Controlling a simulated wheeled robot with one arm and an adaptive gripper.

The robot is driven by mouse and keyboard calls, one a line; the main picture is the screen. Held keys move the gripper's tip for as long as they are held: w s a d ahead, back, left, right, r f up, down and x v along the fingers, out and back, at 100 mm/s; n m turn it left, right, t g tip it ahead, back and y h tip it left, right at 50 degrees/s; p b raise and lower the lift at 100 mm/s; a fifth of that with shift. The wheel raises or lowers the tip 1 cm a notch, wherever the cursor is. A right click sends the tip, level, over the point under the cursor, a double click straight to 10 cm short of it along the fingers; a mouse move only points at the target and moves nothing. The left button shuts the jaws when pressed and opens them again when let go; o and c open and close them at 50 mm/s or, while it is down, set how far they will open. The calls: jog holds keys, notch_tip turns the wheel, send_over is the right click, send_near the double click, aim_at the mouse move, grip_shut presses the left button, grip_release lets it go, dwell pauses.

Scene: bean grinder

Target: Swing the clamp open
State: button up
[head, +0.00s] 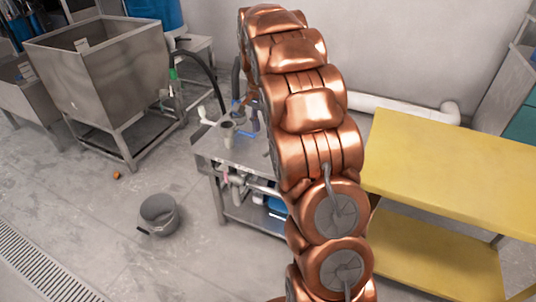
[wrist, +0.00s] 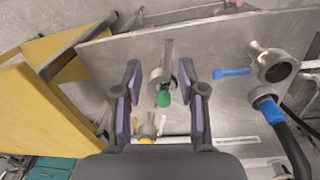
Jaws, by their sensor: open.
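In the wrist view, my gripper (wrist: 160,68) is open, its two dark fingers with purple pads standing apart. Between the fingers shows a grey metal fitting (wrist: 158,76) with a straight bar pointing up in the picture and a green end (wrist: 163,98). It appears to be the clamp, but its hinge and latch are too small to make out. I see no finger touching it, and the distance to it is unclear. In the head view, my copper arm hides my gripper and most of the fitting area.
A steel table (head: 210,151) carries pipework. In the wrist view, a blue lever (wrist: 232,72), an open metal pipe (wrist: 272,66) and a black hose (wrist: 290,140) lie right of my gripper. A yellow table (head: 450,165) stands right; a bucket (head: 158,215) sits on open floor.

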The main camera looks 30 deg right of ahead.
aim_at(268, 151)
jog(key=shift+m, duration=0.6)
jog(key=w+d+f, duration=0.2)
jog(key=f, duration=0.1)
jog(key=shift+w+d+b, duration=0.1)
jog(key=shift+d+b, duration=0.25)
jog(key=shift+b, duration=0.05)
jog(key=shift+s+d+f, duration=0.1)
jog(key=shift+s+f, duration=0.05)
jog(key=shift+f, duration=1.75)
jog(key=shift+s+f, duration=0.1)
jog(key=shift+f, duration=1.8)
jog(key=shift+c, duration=0.3)
grip_shut()
